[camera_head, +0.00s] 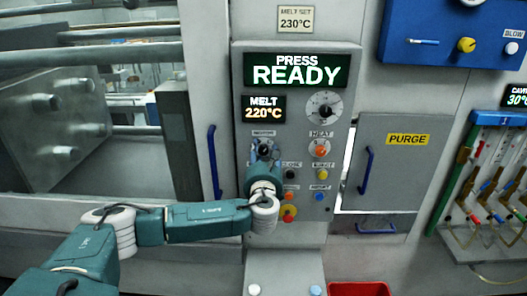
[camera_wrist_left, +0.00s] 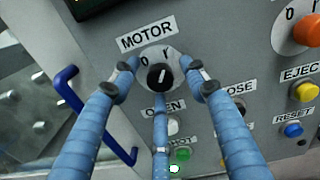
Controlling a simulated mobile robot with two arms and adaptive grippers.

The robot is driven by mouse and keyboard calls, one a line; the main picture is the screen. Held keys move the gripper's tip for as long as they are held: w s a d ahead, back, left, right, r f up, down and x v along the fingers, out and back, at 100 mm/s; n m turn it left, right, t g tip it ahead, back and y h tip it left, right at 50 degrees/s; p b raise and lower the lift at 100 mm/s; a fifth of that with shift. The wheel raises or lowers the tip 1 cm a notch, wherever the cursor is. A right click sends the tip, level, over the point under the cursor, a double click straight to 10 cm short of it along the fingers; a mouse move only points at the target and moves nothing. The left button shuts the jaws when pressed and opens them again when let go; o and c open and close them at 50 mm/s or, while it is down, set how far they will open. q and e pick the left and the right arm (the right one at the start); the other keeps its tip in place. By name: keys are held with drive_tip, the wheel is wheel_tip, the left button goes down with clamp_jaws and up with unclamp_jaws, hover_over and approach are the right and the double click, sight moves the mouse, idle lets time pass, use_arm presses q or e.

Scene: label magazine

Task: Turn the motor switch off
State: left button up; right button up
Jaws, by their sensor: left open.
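The motor switch is a black rotary knob (camera_wrist_left: 158,80) on a pale round plate under the MOTOR label (camera_wrist_left: 147,33). Marks 0 and 1 sit above it, and its white line points up, nearer the 1. My left gripper (camera_wrist_left: 160,66) is open, with one blue finger on each side of the knob and a third below it. I cannot tell whether any finger touches it. In the head view, my left gripper (camera_head: 262,157) is at the motor switch on the grey control panel (camera_head: 240,85) and partly hides it. My right gripper is not in view.
OPEN (camera_wrist_left: 173,127) and CLOSE buttons sit just below the switch. The orange HEAT knob (camera_head: 320,149) and EJECT button (camera_wrist_left: 304,92) are to the right. A blue door handle (camera_wrist_left: 90,115) stands left. The display reads PRESS READY (camera_head: 296,70). A red bin (camera_head: 358,290) is below.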

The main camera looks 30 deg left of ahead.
use_arm(q)
clamp_jaws()
drive_tip(key=n+b, duration=0.2)
drive_tip(key=n, duration=0.1)
drive_tip(key=shift+f+b, duration=0.2)
drive_tip(key=shift+b, duration=0.1)
drive_tip(key=n+b, duration=0.3)
drive_tip(key=n, duration=0.1)
drive_tip(key=n+b, duration=0.3)
drive_tip(key=n, duration=0.2)
drive_tip(key=shift+r+n, duration=0.15)
drive_tip(key=shift+n, duration=0.15)
drive_tip(key=shift+n+b, duration=0.4)
drive_tip(key=shift+n, duration=0.1)
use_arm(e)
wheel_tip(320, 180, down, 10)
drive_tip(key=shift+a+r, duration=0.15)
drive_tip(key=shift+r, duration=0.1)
use_arm(q)
drive_tip(key=shift+r, duration=0.1)
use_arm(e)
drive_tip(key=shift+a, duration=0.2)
